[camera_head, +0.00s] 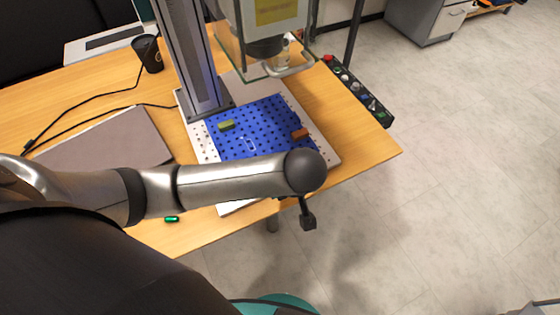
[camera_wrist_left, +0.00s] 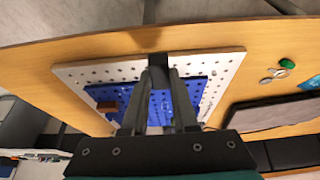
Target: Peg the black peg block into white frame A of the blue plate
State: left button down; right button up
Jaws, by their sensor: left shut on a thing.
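The blue plate (camera_head: 270,113) lies on a white perforated base under the laser column. It also shows in the left wrist view (camera_wrist_left: 192,88). A white frame outline (camera_head: 249,144) is drawn on it; its letter is not readable. In the left wrist view my left gripper (camera_wrist_left: 161,72) is shut on the black peg block (camera_wrist_left: 158,61), over the white base near the blue plate. The height of the block is hard to tell. My right gripper is in neither view.
An olive block (camera_head: 226,125) and an orange-brown block (camera_head: 300,133) sit on the plate. The laser head (camera_head: 272,30) overhangs it.

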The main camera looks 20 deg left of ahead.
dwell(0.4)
pick_arm(q)
jog(key=b, duration=0.3)
send_near(249, 143)
notch_tip(249, 143, down, 2)
jog(key=shift+w+a+f, duration=0.1)
jog(key=shift+a+f, duration=0.05)
jog(key=shift+f, duration=0.05)
jog(key=shift+w+a+f, duration=0.2)
jog(key=shift+w+a, duration=0.65)
jog(key=shift+a, duration=0.15)
jog(key=shift+s+d+f, duration=0.1)
jog(key=shift+f, duration=1.25)
jog(key=shift+f, duration=0.15)
jog(key=c, duration=0.7)
grip_release()
